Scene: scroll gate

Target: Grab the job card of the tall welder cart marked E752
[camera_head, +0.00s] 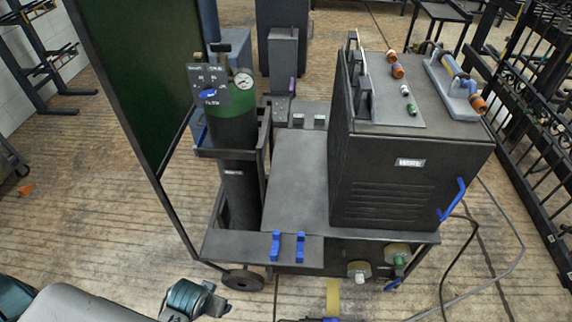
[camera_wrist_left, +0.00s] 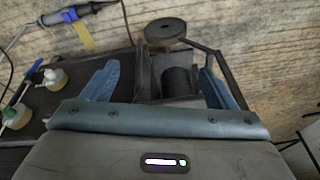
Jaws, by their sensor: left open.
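The welder cart stands in the middle of the head view, with a dark welder box (camera_head: 390,175) on its right. A tall green and black gas cylinder (camera_head: 235,130) stands on its left. A grey plate (camera_head: 208,86) with small print and a blue knob is at the cylinder's top. I cannot read E752 anywhere, and no job card can be told for sure. My left gripper (camera_wrist_left: 160,75) is open and empty in the left wrist view, low by the cart's front, near a cart wheel (camera_wrist_left: 165,28). My right gripper is not in view.
A dark green screen (camera_head: 130,70) stands left of the cylinder. Two blue clips (camera_head: 288,246) sit on the cart's front edge. Cables loop over the floor at the right, near black racks (camera_head: 530,110). Wooden floor is open at the left.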

